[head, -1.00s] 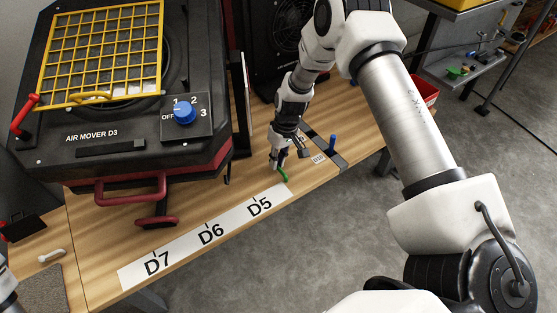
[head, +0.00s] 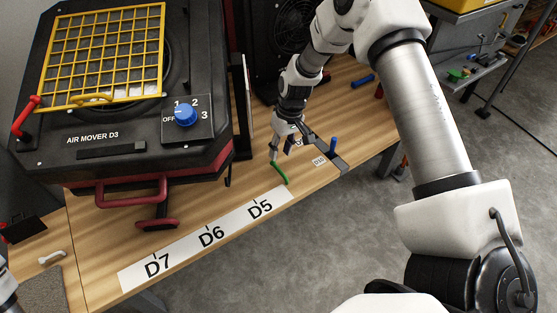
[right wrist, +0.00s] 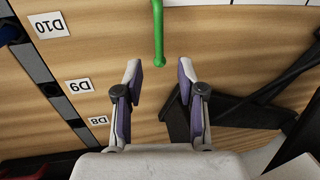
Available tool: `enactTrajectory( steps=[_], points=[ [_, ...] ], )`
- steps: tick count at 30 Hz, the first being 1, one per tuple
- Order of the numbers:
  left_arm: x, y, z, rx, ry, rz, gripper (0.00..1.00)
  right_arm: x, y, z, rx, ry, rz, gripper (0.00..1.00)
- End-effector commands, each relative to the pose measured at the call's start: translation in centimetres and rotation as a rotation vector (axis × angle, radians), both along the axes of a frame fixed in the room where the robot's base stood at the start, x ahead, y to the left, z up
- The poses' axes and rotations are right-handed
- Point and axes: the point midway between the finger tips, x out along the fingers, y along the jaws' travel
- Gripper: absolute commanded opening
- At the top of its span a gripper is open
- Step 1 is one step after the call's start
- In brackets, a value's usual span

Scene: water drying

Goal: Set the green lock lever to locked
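The green lock lever (head: 279,173) lies at a slant on the wooden bench, just beyond the D5 end of the white label strip. My right gripper (head: 281,151) is above the bench at the lever's far end. In the right wrist view the gripper (right wrist: 160,66) is open and empty. The lever (right wrist: 158,32) comes down from the top edge there, and its near end lies in line with the gap between the fingertips. I cannot tell whether a finger touches it. Only a bit of my left arm shows at the lower left; its gripper is out of view.
The black air mover D3 (head: 90,165) with a blue dial (head: 185,114) fills the left of the bench. A blue peg (head: 333,145) stands near a dark strip at the bench's right. The bench around the white strip (head: 185,250) is clear.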

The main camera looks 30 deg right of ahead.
Motion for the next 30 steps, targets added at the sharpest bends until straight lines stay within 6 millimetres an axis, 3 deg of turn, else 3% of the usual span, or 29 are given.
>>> enactTrajectory(
  steps=[3,6,11,26,29,30],
  points=[
    [0.0,0.0,0.0,0.000,0.000,0.000,0.43,0.1,-0.6,3.1,0.001,-0.004,-0.002,0.39],
    [0.0,0.0,0.0,0.000,0.000,0.000,0.43,0.1,-1.0,5.0,0.001,-0.001,0.000,0.39],
    [0.0,0.0,0.0,0.000,0.000,0.000,0.43,0.0,-1.3,6.4,0.001,0.002,-0.001,0.39],
    [0.0,0.0,0.0,0.000,0.000,0.000,0.43,0.0,-1.3,6.4,0.000,0.004,0.000,0.39],
    [0.0,0.0,0.0,0.000,0.000,0.000,0.43,-0.9,-1.0,4.6,-0.005,0.040,0.007,0.39],
    [0.0,0.0,0.0,0.000,0.000,0.000,0.43,-1.7,-0.7,3.1,-0.015,0.075,0.020,0.39]
  ],
)
